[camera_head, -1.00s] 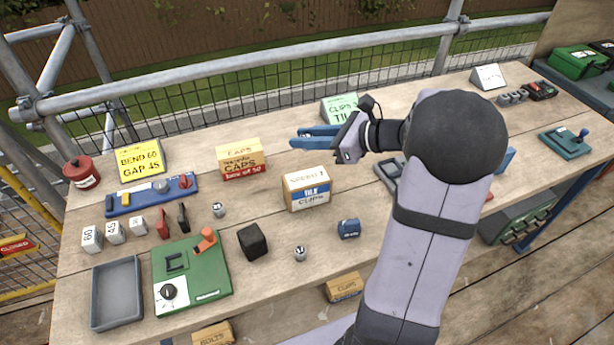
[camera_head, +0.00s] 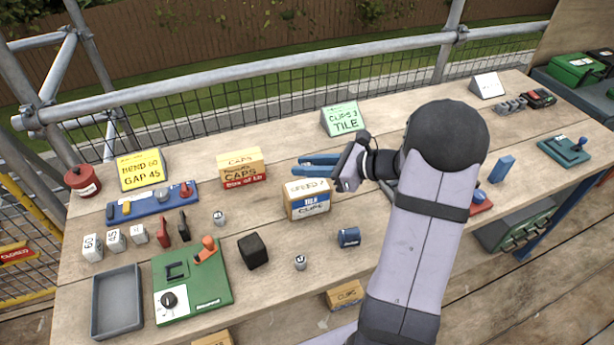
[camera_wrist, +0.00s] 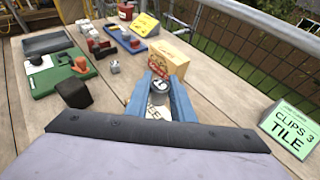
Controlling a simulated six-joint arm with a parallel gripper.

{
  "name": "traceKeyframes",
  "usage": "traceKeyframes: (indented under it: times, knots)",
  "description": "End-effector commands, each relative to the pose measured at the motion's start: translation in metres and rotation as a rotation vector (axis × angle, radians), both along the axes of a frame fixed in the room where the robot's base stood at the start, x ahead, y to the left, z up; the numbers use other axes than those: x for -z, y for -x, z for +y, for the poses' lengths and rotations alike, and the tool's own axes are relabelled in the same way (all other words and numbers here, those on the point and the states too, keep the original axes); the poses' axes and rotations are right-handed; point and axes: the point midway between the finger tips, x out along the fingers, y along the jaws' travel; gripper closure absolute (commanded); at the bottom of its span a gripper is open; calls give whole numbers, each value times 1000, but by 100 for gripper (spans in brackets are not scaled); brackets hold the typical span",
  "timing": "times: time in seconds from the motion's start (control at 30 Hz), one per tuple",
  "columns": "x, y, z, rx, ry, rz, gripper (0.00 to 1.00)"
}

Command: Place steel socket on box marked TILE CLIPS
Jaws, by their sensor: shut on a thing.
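The box marked TILE CLIPS (camera_head: 309,208) is a small cardboard carton with a white and blue label, standing upright mid-table. My gripper (camera_head: 304,165) is just above and behind its top in the head view. In the wrist view, the blue fingers of my gripper (camera_wrist: 163,80) are shut on a grey steel socket (camera_wrist: 160,83) with a pale marked top. Part of the box's pale top (camera_wrist: 152,112) shows beneath it. The held socket is hard to make out in the head view. I cannot tell whether it touches the box.
The CAPS box (camera_head: 240,168) stands left of the TILE CLIPS box. Two similar small sockets (camera_head: 219,218) (camera_head: 300,262) stand on the table. A black block (camera_head: 252,250) and a blue cylinder (camera_head: 349,237) are nearby. A green CLIPS 3 TILE sign (camera_head: 343,119) stands behind.

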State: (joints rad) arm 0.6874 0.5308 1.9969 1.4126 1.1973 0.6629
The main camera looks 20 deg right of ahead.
Motion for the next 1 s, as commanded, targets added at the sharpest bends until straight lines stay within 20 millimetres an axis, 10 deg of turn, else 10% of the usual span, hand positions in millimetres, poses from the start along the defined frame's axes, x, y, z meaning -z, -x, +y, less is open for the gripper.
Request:
traceKeyframes:
  times: [0.83, 0.9, 1.0]
  knots:
    - [45, 0, 0, 0, 0, 0, 100]
    - [43, 0, 0, 0, 0, 0, 62]
    - [43, 0, 0, 0, 0, 0, 60]
